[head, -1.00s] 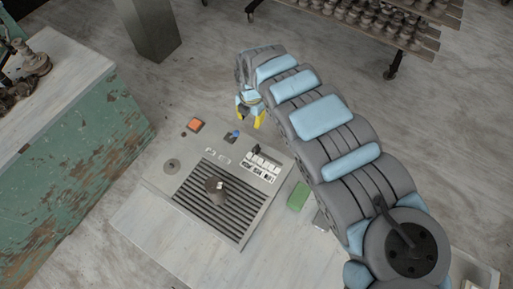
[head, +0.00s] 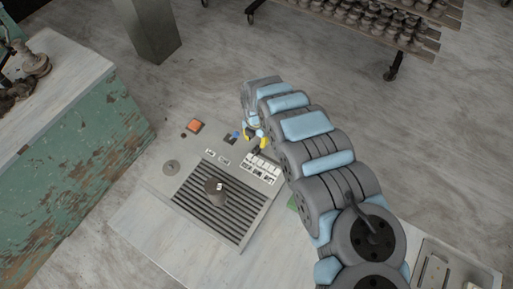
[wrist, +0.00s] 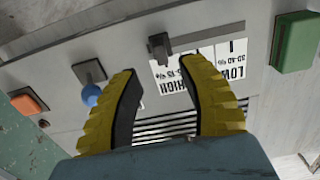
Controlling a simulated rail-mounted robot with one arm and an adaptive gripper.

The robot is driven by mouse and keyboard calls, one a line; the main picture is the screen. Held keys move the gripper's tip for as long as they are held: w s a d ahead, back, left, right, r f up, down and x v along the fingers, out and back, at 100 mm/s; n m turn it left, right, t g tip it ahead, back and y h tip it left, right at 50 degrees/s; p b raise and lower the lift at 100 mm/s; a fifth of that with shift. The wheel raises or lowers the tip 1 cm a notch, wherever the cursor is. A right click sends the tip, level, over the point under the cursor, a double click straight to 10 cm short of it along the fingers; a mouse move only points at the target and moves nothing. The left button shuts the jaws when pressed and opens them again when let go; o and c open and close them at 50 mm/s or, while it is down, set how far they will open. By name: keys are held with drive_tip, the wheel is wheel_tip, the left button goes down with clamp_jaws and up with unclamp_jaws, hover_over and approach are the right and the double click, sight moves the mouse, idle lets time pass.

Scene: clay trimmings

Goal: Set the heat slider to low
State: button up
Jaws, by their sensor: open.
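The heat slider's dark knob (wrist: 159,44) stands on the grey control panel (wrist: 60,62) in the wrist view. It sits near the HIGH end of the white label strip (wrist: 170,82), with LOW at the right. In the head view the strip (head: 262,169) lies on the panel, just below my gripper. My gripper (wrist: 165,65) is open, its two yellow fingers apart. In the wrist view the knob appears between and just beyond the fingertips; I cannot tell whether they touch it. In the head view my gripper (head: 255,141) hangs over the panel's upper right part.
A blue knob (wrist: 90,95) and an orange button (wrist: 26,104) are left of the fingers. A green block (wrist: 297,41) is at the right. A slatted grille (head: 200,208) with a small dark cylinder (head: 214,188) lies below the labels in the head view.

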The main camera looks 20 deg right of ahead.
sight(257, 147)
wheel_tip(257, 147, down, 5)
drive_tip(key=shift+a+f, duration=0.1)
drive_tip(key=shift+f, duration=0.75)
clamp_jaws()
